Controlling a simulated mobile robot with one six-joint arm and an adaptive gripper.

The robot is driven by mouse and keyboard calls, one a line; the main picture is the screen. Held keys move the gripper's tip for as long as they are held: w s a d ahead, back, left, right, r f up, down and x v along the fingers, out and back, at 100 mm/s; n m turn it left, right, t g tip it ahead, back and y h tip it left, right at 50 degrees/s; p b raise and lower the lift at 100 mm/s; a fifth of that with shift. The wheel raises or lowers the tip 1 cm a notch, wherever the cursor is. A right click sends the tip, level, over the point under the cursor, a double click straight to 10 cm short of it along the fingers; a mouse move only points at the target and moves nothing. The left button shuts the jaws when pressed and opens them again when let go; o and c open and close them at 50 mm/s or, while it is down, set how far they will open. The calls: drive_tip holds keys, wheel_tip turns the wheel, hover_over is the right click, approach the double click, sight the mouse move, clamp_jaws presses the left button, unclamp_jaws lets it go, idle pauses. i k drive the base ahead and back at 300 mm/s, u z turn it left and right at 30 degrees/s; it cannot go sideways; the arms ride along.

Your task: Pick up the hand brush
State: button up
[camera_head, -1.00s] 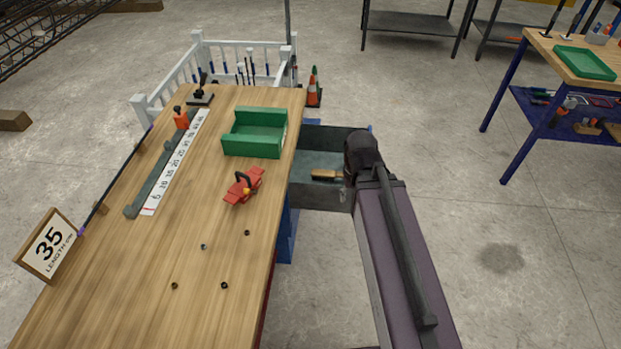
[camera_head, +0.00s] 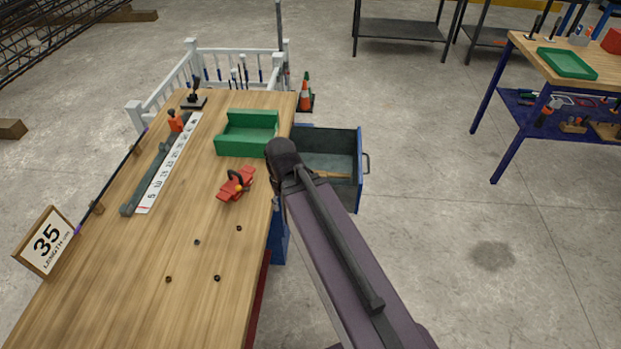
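The hand brush (camera_head: 334,175) appears to be the light wooden piece in the open drawer (camera_head: 345,141) beside the workbench. Only part of it shows, near the drawer's front side; my arm covers the area to its left. My arm reaches up from the bottom of the picture. Its dark rounded joint is over the bench's right edge, left of the drawer. My gripper does not show; it is hidden behind or below the arm, so I cannot tell its place relative to the brush.
The wooden workbench (camera_head: 130,255) holds a green bin (camera_head: 246,140), a red tool (camera_head: 236,184), a measuring strip (camera_head: 166,165) and several small nuts. An orange cone (camera_head: 305,95) stands behind the drawer. Another bench with a green tray (camera_head: 567,64) is at right. Floor between is clear.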

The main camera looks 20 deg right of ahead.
sight(322, 173)
drive_tip(key=u, duration=0.25)
drive_tip(key=k, duration=0.6)
drive_tip(key=z, duration=1.15)
drive_tip(key=i, duration=1)
drive_tip(key=u, duration=0.05)
